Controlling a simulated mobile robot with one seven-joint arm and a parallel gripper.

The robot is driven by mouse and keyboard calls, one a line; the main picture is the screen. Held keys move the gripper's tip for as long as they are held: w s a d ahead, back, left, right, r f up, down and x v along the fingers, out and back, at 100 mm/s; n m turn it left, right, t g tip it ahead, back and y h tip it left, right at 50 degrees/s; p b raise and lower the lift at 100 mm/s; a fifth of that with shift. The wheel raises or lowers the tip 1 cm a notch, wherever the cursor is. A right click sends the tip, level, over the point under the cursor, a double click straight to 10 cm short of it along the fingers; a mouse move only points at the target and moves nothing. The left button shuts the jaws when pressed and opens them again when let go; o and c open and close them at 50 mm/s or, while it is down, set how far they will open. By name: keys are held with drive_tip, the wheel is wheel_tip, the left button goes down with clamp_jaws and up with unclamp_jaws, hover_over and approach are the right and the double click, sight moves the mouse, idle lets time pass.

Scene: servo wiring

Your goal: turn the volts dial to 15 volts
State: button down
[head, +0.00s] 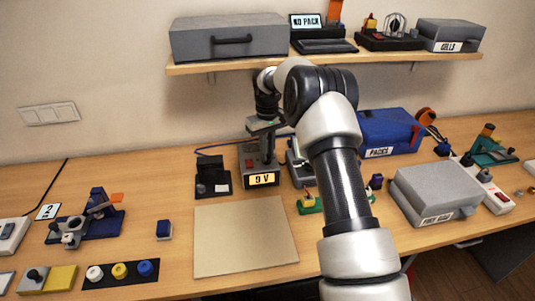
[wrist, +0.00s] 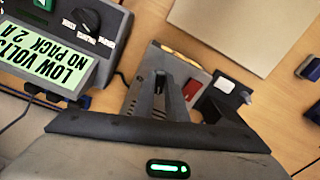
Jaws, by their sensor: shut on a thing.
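The power supply (head: 262,176) stands on the bench behind the tan mat, and its front display (head: 262,179) reads 0 V. My gripper (head: 264,146) is over the top of the supply, pointing down. In the wrist view the two dark fingers of my gripper (wrist: 167,84) are close together at the top of the supply, beside its red switch (wrist: 192,89). They are shut on the volts dial, which the fingers almost wholly hide. I cannot see its pointer or scale.
In the wrist view a tester at the left has a green screen (wrist: 55,68) reading LOW VOLTS, NO PACK, 2 A, and a dark knob (wrist: 84,20). A black stand (head: 212,177) is close left of the supply. The tan mat (head: 245,236) in front is bare.

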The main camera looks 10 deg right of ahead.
drive_tip(key=m, duration=0.4)
drive_tip(key=shift+a+m, duration=0.1)
drive_tip(key=shift+m, duration=0.2)
drive_tip(key=m, duration=0.3)
drive_tip(key=shift+a+m, duration=0.1)
drive_tip(key=shift+m, duration=0.2)
drive_tip(key=m, duration=0.3)
drive_tip(key=shift+m, duration=0.3)
drive_tip(key=shift+w+a+m, duration=0.1)
drive_tip(key=shift+m, duration=1.7)
drive_tip(key=c, duration=1.8)
unclamp_jaws()
